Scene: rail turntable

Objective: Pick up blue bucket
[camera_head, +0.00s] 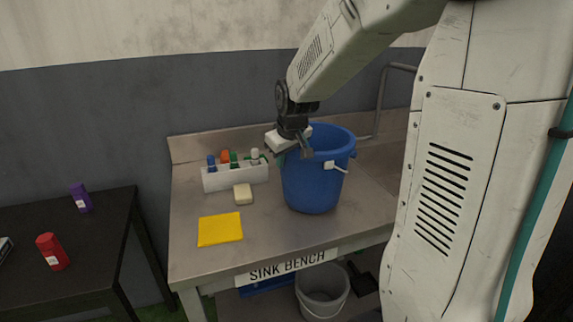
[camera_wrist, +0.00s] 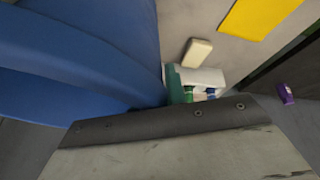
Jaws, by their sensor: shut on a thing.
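The blue bucket (camera_head: 314,182) stands upright on the steel sink bench (camera_head: 262,255), near its middle right. My gripper (camera_head: 306,152) is at the bucket's upper left rim and is shut on it. In the wrist view, the bucket's blue wall (camera_wrist: 85,45) fills the left side, very close to the camera. The fingertips are hard to make out there. A pale handle fitting shows on the bucket's front right side.
A white caddy (camera_head: 236,180) with several bottles stands left of the bucket. A cream sponge (camera_head: 243,194) and yellow cloth (camera_head: 220,229) lie in front of it. A grey bucket (camera_head: 322,290) is under the bench. A dark table (camera_head: 90,246) at left holds a red canister (camera_head: 52,251) and a purple bottle (camera_head: 81,197).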

